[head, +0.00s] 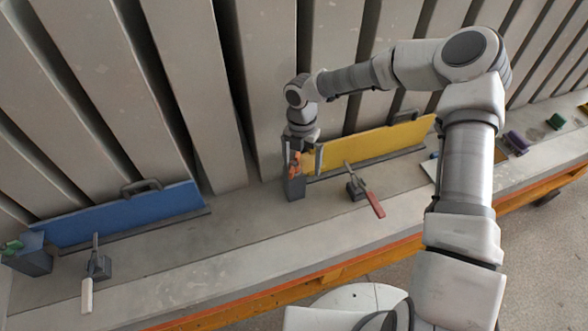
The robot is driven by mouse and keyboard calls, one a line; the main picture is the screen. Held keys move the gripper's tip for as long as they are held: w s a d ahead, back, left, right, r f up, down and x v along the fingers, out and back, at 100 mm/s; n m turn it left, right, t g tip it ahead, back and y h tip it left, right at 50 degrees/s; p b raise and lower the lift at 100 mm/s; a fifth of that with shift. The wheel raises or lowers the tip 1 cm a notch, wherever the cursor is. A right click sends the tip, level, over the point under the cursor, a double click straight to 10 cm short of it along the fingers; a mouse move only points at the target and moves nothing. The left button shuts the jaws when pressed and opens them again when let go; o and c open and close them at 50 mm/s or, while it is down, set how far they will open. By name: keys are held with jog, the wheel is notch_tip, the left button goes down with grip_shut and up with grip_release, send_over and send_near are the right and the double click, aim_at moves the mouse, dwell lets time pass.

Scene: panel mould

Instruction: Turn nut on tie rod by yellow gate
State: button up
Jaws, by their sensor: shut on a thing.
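The yellow gate (375,143) stands upright on the grey bed right of centre, with a dark handle on top. At its left end is a dark grey block (295,188) with an orange winged nut (295,163) on it. My gripper (296,158) points down over this block at the gate's left end. Its jaws are shut on the orange nut, which they partly hide. The tie rod itself is too small or hidden to make out.
A toggle clamp with a red handle (374,203) stands before the yellow gate. At left are a blue gate (120,216), a green nut (13,246) and a white-handled clamp (87,293). Tall grey panels (190,90) rise behind. Small items lie at far right.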

notch_tip(320, 180, up, 17)
jog(key=w+t+b, duration=0.1)
jog(key=b, duration=0.2)
jog(key=shift+w+d+n, duration=0.2)
jog(key=shift+w+n, duration=0.05)
jog(key=shift+n, duration=0.05)
jog(key=shift+d, duration=0.1)
jog(key=shift+c, duration=0.2)
jog(key=shift+s+r, duration=0.1)
jog(key=shift+s, duration=0.05)
